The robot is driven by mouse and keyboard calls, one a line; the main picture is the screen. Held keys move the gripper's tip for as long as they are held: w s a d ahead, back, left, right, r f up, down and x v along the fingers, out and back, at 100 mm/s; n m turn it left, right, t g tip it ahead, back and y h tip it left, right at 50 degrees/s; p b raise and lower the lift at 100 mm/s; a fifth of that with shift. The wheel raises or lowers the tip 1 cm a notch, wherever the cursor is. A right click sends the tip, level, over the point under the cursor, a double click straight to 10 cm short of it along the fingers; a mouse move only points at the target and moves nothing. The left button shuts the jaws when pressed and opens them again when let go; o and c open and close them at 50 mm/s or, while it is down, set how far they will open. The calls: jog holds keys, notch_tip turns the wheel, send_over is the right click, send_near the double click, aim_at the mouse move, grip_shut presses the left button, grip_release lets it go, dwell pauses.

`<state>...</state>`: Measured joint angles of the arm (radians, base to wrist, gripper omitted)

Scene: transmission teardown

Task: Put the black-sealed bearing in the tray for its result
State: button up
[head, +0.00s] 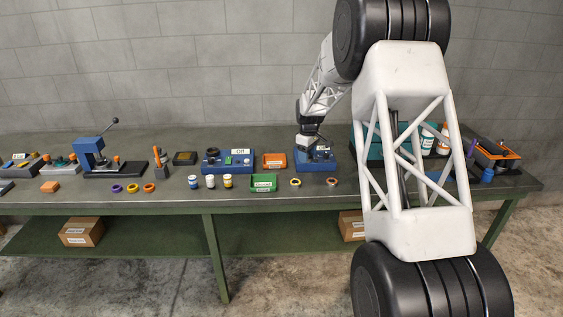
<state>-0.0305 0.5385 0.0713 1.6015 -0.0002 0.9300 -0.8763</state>
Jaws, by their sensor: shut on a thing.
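My gripper (312,146) is small and dark in the head view. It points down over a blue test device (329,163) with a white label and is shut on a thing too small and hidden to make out. I cannot tell whether that thing touches the device. The black-sealed bearing cannot be picked out for sure. Two small rings lie on the bench in front: a yellow-edged one (295,183) and an orange-red one (332,182). A green labelled tray (263,183) lies left of them. An orange labelled tray (274,160) lies behind it. The labels are unreadable.
A blue box with a display (228,160) stands left of the orange tray. My arm hides part of the teal rack (366,150) and bottles at right.

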jog(key=a+f+m, duration=0.1)
jog(key=a+m, duration=0.1)
jog(key=a, duration=0.1)
jog(key=s+a+f+m, duration=0.1)
jog(key=a+f+m, duration=0.1)
jog(key=a, duration=0.2)
jog(key=s+a+f+m, duration=0.1)
jog(key=a+m, duration=0.1)
jog(key=a, duration=0.1)
jog(key=shift+a+f, duration=0.2)
jog(key=shift+f, duration=0.2)
jog(key=shift+w, duration=0.1)
send_over(274, 163)
jog(key=shift+w+d+f, duration=0.1)
jog(key=shift+w+f, duration=0.1)
jog(key=shift+f, duration=0.5)
jog(key=shift+f, duration=0.15)
dwell(0.3)
jog(key=shift+f, duration=1.65)
jog(key=shift+f, duration=0.1)
jog(key=o, duration=0.8)
